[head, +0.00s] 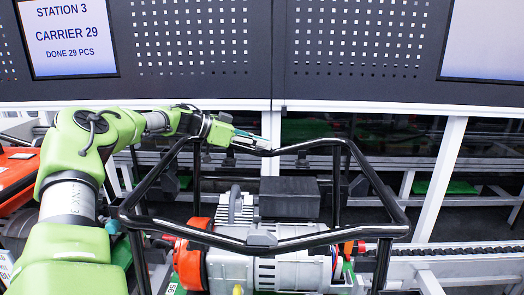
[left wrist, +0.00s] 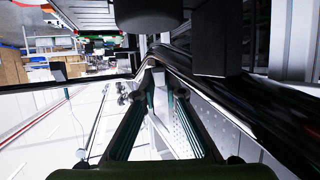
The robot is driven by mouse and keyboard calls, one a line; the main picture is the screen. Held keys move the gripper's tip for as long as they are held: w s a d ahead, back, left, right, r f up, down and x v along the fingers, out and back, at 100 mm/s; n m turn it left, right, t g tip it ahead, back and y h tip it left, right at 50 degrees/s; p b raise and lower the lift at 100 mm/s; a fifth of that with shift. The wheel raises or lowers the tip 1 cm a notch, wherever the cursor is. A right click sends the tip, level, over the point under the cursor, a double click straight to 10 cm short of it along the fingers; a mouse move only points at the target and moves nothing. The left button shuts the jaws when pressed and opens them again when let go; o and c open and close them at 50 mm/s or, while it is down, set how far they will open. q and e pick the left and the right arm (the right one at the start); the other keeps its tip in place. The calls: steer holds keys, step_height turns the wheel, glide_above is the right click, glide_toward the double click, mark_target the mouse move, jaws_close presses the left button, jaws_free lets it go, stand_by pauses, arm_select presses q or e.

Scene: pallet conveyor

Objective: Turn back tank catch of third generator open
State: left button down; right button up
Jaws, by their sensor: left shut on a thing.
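The generator (head: 262,262) stands in front of me inside a black tube frame (head: 375,185), with a black box on top and an orange part at its left. A grey catch (head: 262,238) sits on the near top bar. My left gripper (head: 256,143) reaches over from the left to the far top bar and is shut at the back tank catch there. The fingers cover most of that catch, so its angle cannot be told. In the left wrist view the fingers (left wrist: 153,78) close in at the black bar (left wrist: 185,65). My right gripper is out of view.
A dark perforated panel (head: 200,45) with screens stands behind the generator. A white post (head: 440,180) and a conveyor chain (head: 450,251) are at the right. Another orange machine (head: 12,185) is at the left edge.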

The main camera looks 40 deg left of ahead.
arm_select(q)
steer(key=shift+a+f+m+g+h, duration=0.15)
steer(key=shift+m+g+h, duration=0.15)
steer(key=shift+m+h, duration=0.2)
steer(key=shift+h+b, duration=0.3)
steer(key=c, duration=2.1)
jaws_free()
step_height(320, 180, up, 10)
steer(key=shift+w+r, duration=0.1)
steer(key=shift+r, duration=0.05)
